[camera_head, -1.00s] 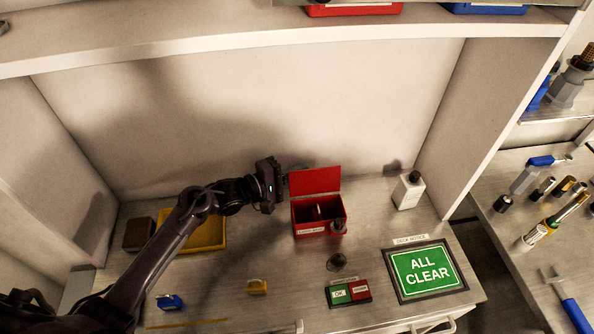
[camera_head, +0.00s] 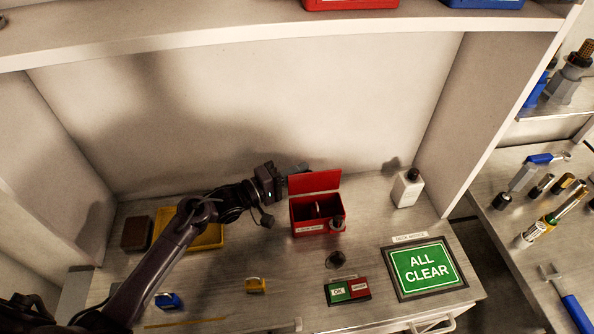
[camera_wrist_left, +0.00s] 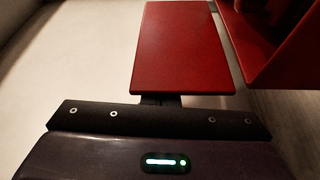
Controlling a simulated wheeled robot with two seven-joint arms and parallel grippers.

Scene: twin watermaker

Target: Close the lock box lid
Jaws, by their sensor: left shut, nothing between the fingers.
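The red lock box (camera_head: 308,226) stands on the metal worktop with its red lid (camera_head: 314,181) raised at the back. A dark round item shows inside the box, and a padlock-like item (camera_head: 337,224) is at its front right. My left gripper (camera_head: 297,170) is shut and empty, at the upper left of the lid, level with its top edge. In the left wrist view the lid (camera_wrist_left: 180,45) lies just ahead of the dark gripper bar, and the box (camera_wrist_left: 285,50) shows at the right; contact with the lid cannot be told. My right gripper is not in view.
A yellow tray (camera_head: 209,238) and brown block (camera_head: 136,233) are at the left. A white bottle (camera_head: 406,190) stands right of the box. In front are a green and red block (camera_head: 348,291), an ALL CLEAR sign (camera_head: 425,268) and a small yellow padlock (camera_head: 256,286). A shelf (camera_head: 200,42) overhangs above.

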